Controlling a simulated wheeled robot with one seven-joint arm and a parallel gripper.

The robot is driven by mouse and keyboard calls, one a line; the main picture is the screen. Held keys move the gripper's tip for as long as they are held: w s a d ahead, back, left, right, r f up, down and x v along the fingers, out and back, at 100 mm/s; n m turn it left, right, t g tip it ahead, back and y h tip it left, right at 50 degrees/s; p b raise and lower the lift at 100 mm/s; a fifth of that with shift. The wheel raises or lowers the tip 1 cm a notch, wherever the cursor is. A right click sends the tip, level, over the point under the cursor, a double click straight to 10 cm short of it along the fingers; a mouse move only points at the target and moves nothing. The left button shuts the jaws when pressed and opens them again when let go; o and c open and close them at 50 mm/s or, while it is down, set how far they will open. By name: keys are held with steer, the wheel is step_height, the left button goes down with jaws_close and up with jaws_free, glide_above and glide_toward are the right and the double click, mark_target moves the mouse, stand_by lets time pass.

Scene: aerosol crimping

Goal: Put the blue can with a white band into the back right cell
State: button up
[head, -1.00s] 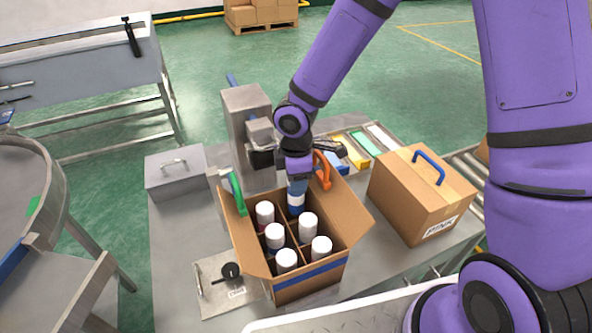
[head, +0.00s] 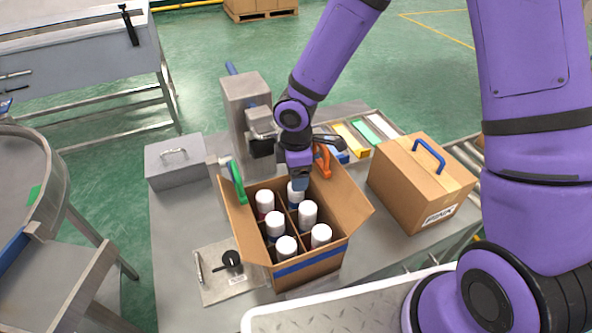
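The open cardboard box (head: 312,268) is divided into cells and holds several white-topped cans. The blue can with a white band (head: 296,196) is in the back right cell, upright as far as I can see. Its lower part is hidden by the box and dividers. My gripper (head: 300,182) points down over that cell, with its fingertips at the top of the can. The fingers are small and overlap the can, so I cannot tell whether they grip it.
A grey machine (head: 245,110) stands behind. A closed carton (head: 415,190) with a blue handle is to the right. A grey lidded box (head: 175,165) is at left.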

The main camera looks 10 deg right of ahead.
steer(key=shift+r, duration=0.1)
step_height(320, 180, up, 11)
steer(key=shift+f, duration=0.2)
stand_by(0.5)
steer(key=s+d+r+m+t+h, duration=0.1)
steer(key=s+d+r+m, duration=0.2)
steer(key=d+r+m, duration=0.3)
steer(key=s+d+r+m+t+h, duration=0.1)
steer(key=s+d+r+m, duration=0.2)
steer(key=d+r, duration=0.4)
steer(key=s+d+r+m+t+y, duration=0.1)
steer(key=s+d+r+m, duration=0.2)
steer(key=s, duration=0.4)
steer(key=s+d+r+m+t+y, duration=0.1)
steer(key=s+d+r+m+t, duration=0.1)
steer(key=s+r+m, duration=0.4)
steer(key=shift+s+d+r, duration=0.2)
steer(key=shift+s+d, duration=0.15)
steer(key=shift+d, duration=0.5)
